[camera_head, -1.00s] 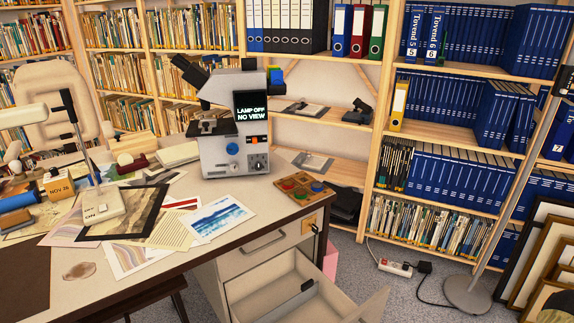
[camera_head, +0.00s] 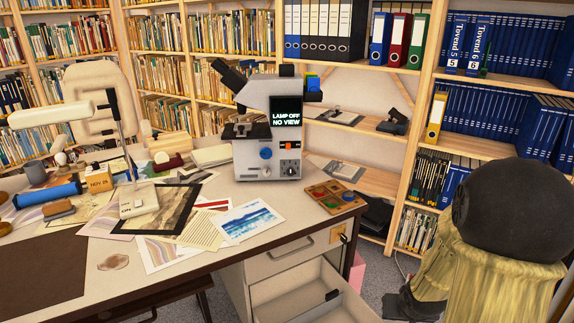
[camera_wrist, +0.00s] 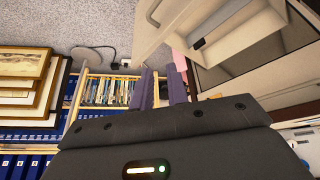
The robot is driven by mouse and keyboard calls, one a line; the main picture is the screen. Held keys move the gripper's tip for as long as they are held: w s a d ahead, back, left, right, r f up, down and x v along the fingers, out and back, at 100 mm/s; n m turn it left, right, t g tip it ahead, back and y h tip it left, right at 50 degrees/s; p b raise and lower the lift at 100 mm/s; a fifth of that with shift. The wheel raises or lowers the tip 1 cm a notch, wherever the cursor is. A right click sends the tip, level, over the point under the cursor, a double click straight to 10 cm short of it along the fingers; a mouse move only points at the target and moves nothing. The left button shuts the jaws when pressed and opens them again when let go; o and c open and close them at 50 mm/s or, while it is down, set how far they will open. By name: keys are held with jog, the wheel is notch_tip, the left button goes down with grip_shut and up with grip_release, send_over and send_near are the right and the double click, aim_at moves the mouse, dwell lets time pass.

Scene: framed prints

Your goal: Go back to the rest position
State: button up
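In the wrist view my gripper (camera_wrist: 161,86) shows two purple-grey fingers with a gap between them. It is open and nothing is between the fingertips. It is in free air, with the open drawer (camera_wrist: 240,38) behind it at the upper right and the bookshelf (camera_wrist: 70,103) and floor beyond. In the head view a dark rounded part and a yellowish ribbed part of my arm fill the lower right.
The desk (camera_head: 200,262) holds a microscope (camera_head: 266,140), prints, a lamp (camera_head: 128,155) and a coloured tray (camera_head: 333,196). Its drawer (camera_head: 305,295) stands open near my arm. Bookshelves (camera_head: 480,146) line the back. Framed pictures (camera_wrist: 28,80) lean at the left in the wrist view.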

jog(key=s+a+r+n+g+y, duration=0.1)
jog(key=s+a+r, duration=0.25)
jog(key=a, duration=0.25)
jog(key=s+a+r+n+g, duration=0.1)
jog(key=s+a+r, duration=0.25)
jog(key=a, duration=0.35)
jog(key=w+p+v, duration=0.3)
jog(key=p+v, duration=1)
jog(key=p, duration=0.1)
jog(key=w+r+p+v, duration=0.1)
jog(key=w+p+v, duration=0.2)
jog(key=p+v, duration=1.1)
jog(key=shift+s+d+r+p, duration=0.2)
jog(key=shift+d+r+p, duration=0.35)
jog(key=shift+p, duration=0.1)
jog(key=shift+a, duration=0.1)
